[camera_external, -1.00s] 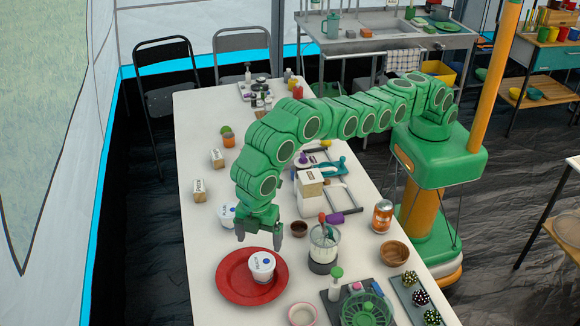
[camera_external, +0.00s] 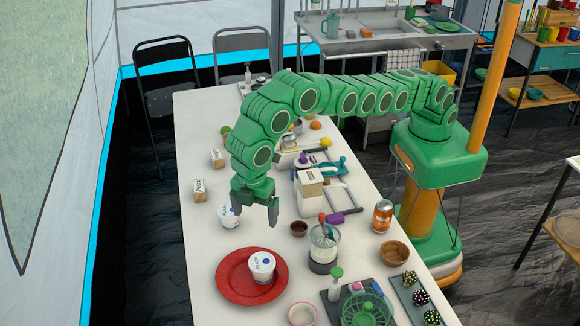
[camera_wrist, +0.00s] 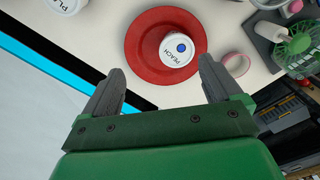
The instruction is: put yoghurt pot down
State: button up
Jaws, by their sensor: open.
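A white yoghurt pot (camera_external: 262,266) with a blue mark on its lid stands on a red plate (camera_external: 232,284) near the front of the table. It also shows in the wrist view (camera_wrist: 177,49), lid facing the camera, with "PEACH" lettering, on the red plate (camera_wrist: 138,45). A second white yoghurt pot (camera_external: 229,217) stands on the table behind the plate, partly seen in the wrist view (camera_wrist: 66,5). My gripper (camera_external: 255,210) is open and empty, above the table behind the plate. In the wrist view its two fingers (camera_wrist: 162,85) are spread and apart from the pot.
A pink bowl (camera_external: 302,315) and a green fan (camera_external: 366,310) are at the front. The table's left edge is mostly clear.

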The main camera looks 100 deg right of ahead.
jog(key=s+d+r+m, duration=0.2)
jog(key=s+d+r, duration=0.3)
jog(key=d+r, duration=0.3)
jog(key=s+d+r+m, duration=0.2)
jog(key=s+d+r, duration=0.4)
jog(key=d, duration=0.4)
jog(key=s+d+r+m+g, duration=0.1)
jog(key=s+d+r+m, duration=0.15)
jog(key=s+d, duration=1.05)
jog(key=s+d+f+m, duration=0.1)
jog(key=s+d+f, duration=0.1)
jog(key=s, duration=0.9)
jog(key=s+d+f+m, duration=0.1)
jog(key=s+d+f, duration=0.1)
jog(key=s, duration=0.9)
jog(key=s+d+f+m, duration=0.2)
jog(key=s+d, duration=0.1)
jog(key=s, duration=0.8)
jog(key=shift+s+f+g, duration=0.2)
jog(key=shift+s+g, duration=0.1)
jog(key=shift+s, duration=0.05)
jog(key=shift+o, duration=0.3)
jog(key=shift+a, duration=0.1)
